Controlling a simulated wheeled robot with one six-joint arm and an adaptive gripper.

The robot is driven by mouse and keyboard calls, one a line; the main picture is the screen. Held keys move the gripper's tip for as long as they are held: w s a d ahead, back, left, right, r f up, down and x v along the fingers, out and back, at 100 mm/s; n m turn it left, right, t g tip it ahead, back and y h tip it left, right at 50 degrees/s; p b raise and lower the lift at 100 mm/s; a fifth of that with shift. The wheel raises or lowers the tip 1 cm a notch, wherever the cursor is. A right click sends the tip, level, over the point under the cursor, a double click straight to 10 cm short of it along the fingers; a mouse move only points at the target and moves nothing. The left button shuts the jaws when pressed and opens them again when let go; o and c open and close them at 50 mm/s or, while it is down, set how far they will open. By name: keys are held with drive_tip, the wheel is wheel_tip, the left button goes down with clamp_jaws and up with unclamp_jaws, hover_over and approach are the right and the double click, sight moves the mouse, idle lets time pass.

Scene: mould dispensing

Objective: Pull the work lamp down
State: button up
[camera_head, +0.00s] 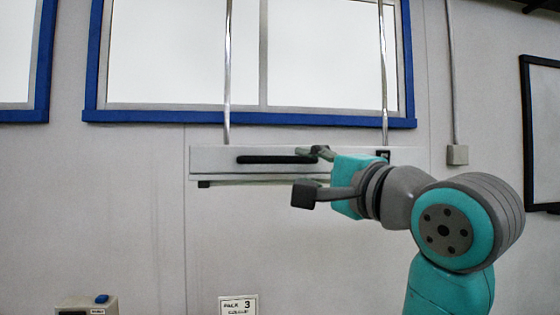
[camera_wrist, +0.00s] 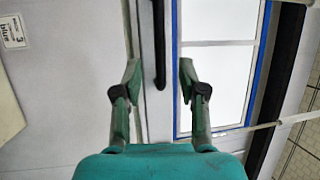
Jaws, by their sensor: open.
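The work lamp (camera_head: 214,160) is a long white bar that hangs level in front of the wall on two thin rods. A black handle (camera_head: 265,160) runs along its front face. My gripper (camera_head: 308,174) is open at the right part of the lamp, one finger above the other. The upper finger overlaps the right end of the handle in the head view. In the wrist view the handle (camera_wrist: 160,35) shows between the two spread fingertips (camera_wrist: 158,72), touching neither visibly. How far the fingers are from it in depth cannot be told. My arm hides part of the lamp's right end.
A blue-framed window (camera_head: 180,113) is behind and above the lamp. A grey box (camera_head: 457,155) with a conduit is on the wall at right. A small device with a blue button (camera_head: 101,299) and a label card (camera_head: 238,305) are low in view. The wall below the lamp looks clear.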

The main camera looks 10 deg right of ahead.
sight(282, 161)
drive_tip(key=x, duration=0.8)
drive_tip(key=shift+w+a, duration=0.15)
drive_tip(key=shift+w, duration=0.2)
clamp_jaws()
